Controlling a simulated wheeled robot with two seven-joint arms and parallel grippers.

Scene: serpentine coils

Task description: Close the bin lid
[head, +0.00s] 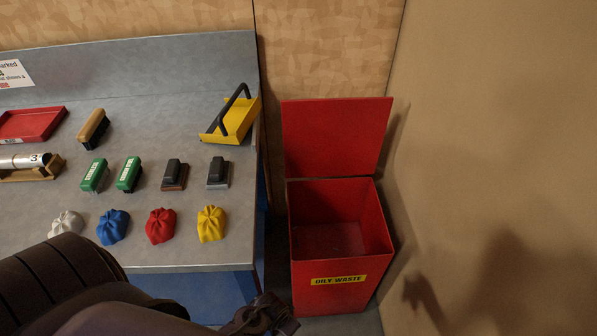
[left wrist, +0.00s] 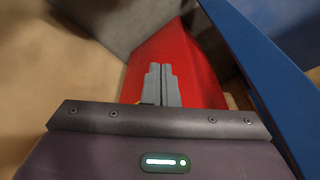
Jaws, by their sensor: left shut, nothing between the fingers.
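The red bin (head: 341,296) stands on the floor right of the bench, with a yellow "OILY WASTE" label on its front. Its red lid (head: 335,138) is open and stands up behind the box at the back edge. The inside of the bin looks empty. My left arm comes in from the lower left, and its gripper (head: 284,322) is low beside the bin's front left corner. In the left wrist view, the left gripper's fingers (left wrist: 162,85) are shut with nothing between them, in front of a red surface of the bin (left wrist: 190,65). Contact cannot be told. My right gripper is not in view.
A grey bench (head: 150,240) with a blue side fills the left. It carries colored rags, brushes, a red tray (head: 32,124) and a yellow tray with a black handle (head: 238,120). A tan wall (head: 490,150) stands close on the bin's right.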

